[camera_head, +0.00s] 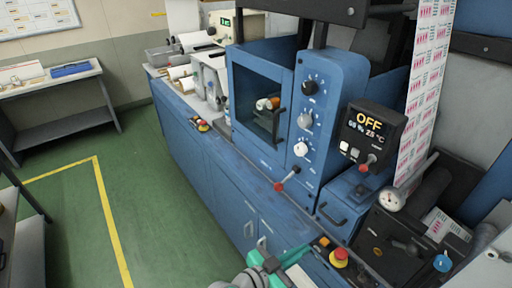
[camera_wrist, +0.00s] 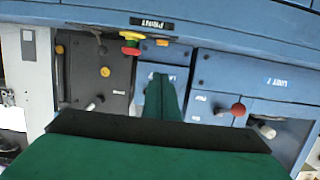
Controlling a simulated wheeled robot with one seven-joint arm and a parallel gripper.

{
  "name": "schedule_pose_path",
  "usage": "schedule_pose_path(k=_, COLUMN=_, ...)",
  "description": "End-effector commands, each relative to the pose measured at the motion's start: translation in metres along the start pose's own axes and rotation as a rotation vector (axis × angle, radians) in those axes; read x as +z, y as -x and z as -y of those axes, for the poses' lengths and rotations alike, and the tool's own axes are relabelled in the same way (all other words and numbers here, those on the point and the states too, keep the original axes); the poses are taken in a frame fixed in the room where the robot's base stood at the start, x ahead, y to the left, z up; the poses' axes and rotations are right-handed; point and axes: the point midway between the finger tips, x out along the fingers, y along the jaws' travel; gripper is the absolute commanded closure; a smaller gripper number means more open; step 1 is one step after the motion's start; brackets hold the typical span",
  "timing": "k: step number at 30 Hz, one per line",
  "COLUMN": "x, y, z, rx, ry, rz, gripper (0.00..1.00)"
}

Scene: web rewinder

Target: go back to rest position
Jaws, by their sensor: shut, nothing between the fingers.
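My gripper (camera_head: 264,268) shows at the bottom edge of the head view as green and pale grey parts, with the rest cut off by the frame. It is in front of the blue rewinder machine (camera_head: 190,128), near its front ledge. In the wrist view my gripper (camera_wrist: 163,82) is green, with its fingers together and nothing seen between them.
A red-knobbed lever (camera_head: 287,180) and a red button (camera_head: 339,257) stick out along the machine. A display (camera_head: 370,130) reads OFF. A printed web (camera_head: 427,75) hangs at right. A side table (camera_head: 50,98) stands far left. Green floor (camera_head: 165,215) at left is clear.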

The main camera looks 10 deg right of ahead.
Motion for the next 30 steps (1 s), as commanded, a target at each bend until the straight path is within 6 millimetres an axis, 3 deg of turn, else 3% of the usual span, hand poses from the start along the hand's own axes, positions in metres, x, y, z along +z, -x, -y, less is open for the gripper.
schedule_pose_path(k=5, x=0.012, y=0.001, z=0.000, rx=-0.041, ry=0.043, rz=0.007, gripper=1.00)
schedule_pose_path(k=10, x=0.055, y=0.012, z=0.004, rx=-0.207, ry=0.188, rz=0.032, gripper=1.00)
schedule_pose_path(k=14, x=0.094, y=0.032, z=0.005, rx=-0.374, ry=0.301, rz=0.053, gripper=1.00)
schedule_pose_path(k=21, x=0.154, y=0.088, z=-0.009, rx=-0.664, ry=0.432, rz=0.082, gripper=1.00)
schedule_pose_path(k=25, x=0.176, y=0.125, z=-0.025, rx=-0.804, ry=0.460, rz=0.091, gripper=1.00)
schedule_pose_path(k=30, x=0.189, y=0.173, z=-0.051, rx=-0.958, ry=0.457, rz=0.090, gripper=1.00)
